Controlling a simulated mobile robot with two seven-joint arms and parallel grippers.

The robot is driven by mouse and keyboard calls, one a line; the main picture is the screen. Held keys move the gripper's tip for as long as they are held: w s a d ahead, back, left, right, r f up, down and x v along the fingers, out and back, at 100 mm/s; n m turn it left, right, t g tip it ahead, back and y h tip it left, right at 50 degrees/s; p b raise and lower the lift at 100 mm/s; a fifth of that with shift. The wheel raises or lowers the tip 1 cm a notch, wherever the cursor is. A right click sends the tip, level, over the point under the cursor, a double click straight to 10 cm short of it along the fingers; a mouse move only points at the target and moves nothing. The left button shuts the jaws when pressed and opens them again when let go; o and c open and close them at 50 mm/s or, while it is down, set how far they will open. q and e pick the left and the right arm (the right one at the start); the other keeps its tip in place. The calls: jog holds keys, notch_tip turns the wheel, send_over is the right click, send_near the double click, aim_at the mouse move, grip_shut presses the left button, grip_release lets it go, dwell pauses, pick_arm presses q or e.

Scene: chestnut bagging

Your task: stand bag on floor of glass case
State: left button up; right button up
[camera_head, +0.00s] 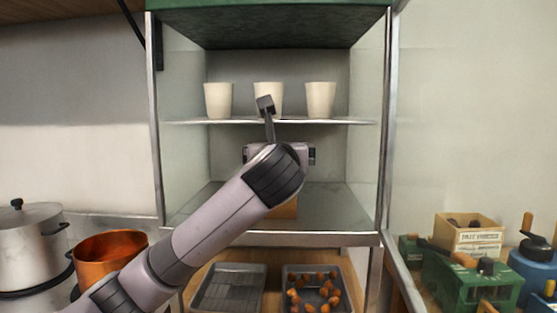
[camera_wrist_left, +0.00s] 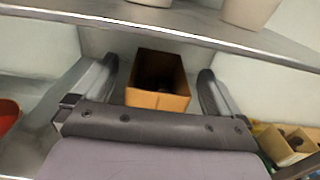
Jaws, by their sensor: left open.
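The brown paper bag (camera_wrist_left: 158,101) stands upright on the floor of the glass case (camera_head: 340,205), its open top facing up in the left wrist view; its inside is dark and I cannot tell the contents. In the head view only a lower part of the bag (camera_head: 285,211) shows below my left arm, which hides the rest. My left gripper (camera_wrist_left: 158,70) is open, with one finger on each side of the bag and visible gaps between. In the head view the gripper (camera_head: 280,154) is inside the case, below the shelf. My right gripper is not in view.
Several white cups (camera_head: 218,101) stand on the glass shelf (camera_head: 345,121) just above my gripper. Metal posts (camera_head: 383,140) frame the case opening. Below are an empty tray (camera_head: 207,298) and a tray of chestnuts (camera_head: 343,275). A copper pot (camera_head: 110,247) stands at left.

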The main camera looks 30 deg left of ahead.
pick_arm(q)
jog(key=v, duration=0.8)
jog(key=shift+s+d, duration=0.15)
jog(key=shift+s, duration=0.15)
